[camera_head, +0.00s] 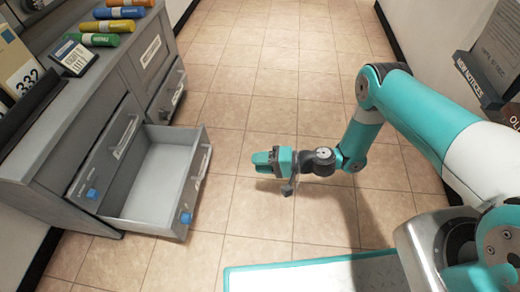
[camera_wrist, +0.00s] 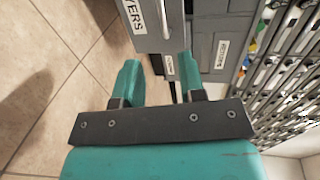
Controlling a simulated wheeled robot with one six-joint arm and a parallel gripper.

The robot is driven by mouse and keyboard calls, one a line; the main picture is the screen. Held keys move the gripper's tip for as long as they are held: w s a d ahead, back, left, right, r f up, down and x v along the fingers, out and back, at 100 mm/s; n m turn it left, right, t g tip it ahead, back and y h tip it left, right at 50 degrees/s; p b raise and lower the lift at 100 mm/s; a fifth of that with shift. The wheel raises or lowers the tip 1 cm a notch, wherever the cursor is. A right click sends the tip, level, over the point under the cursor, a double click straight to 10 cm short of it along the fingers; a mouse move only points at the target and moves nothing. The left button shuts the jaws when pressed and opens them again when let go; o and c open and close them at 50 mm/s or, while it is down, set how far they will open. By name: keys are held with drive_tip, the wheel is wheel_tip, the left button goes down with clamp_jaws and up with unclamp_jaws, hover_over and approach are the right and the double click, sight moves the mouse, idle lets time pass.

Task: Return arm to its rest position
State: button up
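My arm stretches in from the right in the head view, bent at the elbow, over the tiled floor. My gripper (camera_head: 272,162) hangs to the right of an open grey drawer (camera_head: 205,160), apart from it. In the wrist view my gripper (camera_wrist: 158,70) shows two teal fingers spread apart with nothing held between them. A grey drawer front (camera_wrist: 160,20) with a label ending in "YERS" shows beyond the fingers.
The grey cabinet (camera_head: 105,112) stands at the left; its pulled-out drawer looks empty. Several coloured rolls (camera_head: 98,39) and a small sign (camera_head: 74,58) lie on top. Notice holders (camera_head: 480,80) are on the right wall. The tiled floor (camera_head: 270,100) ahead is clear.

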wheel_tip(320, 180, up, 30)
drive_tip(key=n+g+h+p, duration=0.5)
drive_tip(key=n, duration=0.3)
drive_tip(key=s+d+r+n+t+h+p, duration=0.1)
drive_tip(key=s+d+r+h+p, duration=0.15)
drive_tip(key=s+d+r, duration=0.5)
drive_tip(key=s+d+r+t+h+p, duration=0.1)
drive_tip(key=s+d+r+h+p, duration=0.2)
drive_tip(key=s+r, duration=0.85)
wheel_tip(320, 180, up, 38)
drive_tip(key=p, duration=3.7)
drive_tip(key=shift+w+d+r+h, duration=0.15)
drive_tip(key=shift+d+r+h, duration=0.05)
drive_tip(key=shift+h, duration=0.15)
